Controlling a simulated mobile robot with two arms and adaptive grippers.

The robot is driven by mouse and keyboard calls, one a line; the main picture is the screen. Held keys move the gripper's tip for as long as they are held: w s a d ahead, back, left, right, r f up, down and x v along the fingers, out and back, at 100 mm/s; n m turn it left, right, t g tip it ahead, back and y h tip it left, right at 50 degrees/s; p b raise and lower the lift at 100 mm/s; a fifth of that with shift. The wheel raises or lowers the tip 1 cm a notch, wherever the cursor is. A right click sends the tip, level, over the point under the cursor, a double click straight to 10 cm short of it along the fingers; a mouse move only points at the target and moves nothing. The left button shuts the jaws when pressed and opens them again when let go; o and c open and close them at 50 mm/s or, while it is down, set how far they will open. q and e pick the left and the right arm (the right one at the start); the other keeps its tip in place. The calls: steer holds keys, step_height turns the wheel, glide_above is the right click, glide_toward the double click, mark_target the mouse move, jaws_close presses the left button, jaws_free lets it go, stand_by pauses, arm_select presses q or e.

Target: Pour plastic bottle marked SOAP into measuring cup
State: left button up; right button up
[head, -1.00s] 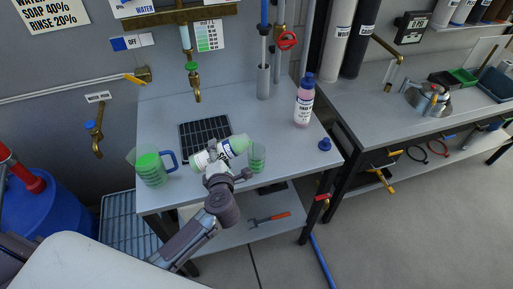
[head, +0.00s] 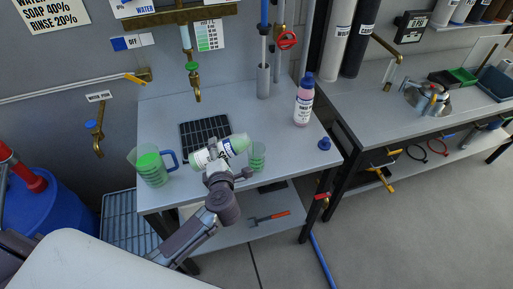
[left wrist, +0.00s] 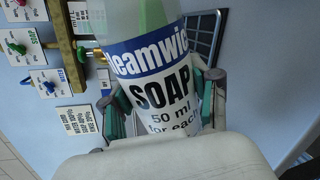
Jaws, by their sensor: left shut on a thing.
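The plastic bottle marked SOAP (head: 222,151) is whitish with green at its right end. It lies tilted nearly level above the table, its right end close to a small clear measuring cup (head: 257,157) with green in it. My left gripper (head: 217,166) is shut around the bottle's middle. In the left wrist view the SOAP label (left wrist: 155,85) shows between the two fingers. I cannot tell whether liquid is flowing. My right gripper is not in view.
A clear jug (head: 151,167) with a blue handle and green contents stands left. A pink bottle (head: 303,100) and a loose blue cap (head: 324,144) stand right. A dark grate (head: 205,132) lies behind the held bottle. The table's (head: 285,160) front right is mostly clear.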

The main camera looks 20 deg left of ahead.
arm_select(q)
steer(key=shift+r+m+p, duration=0.3)
steer(key=shift+r+p, duration=0.1)
steer(key=shift+p, duration=0.2)
stand_by(0.6)
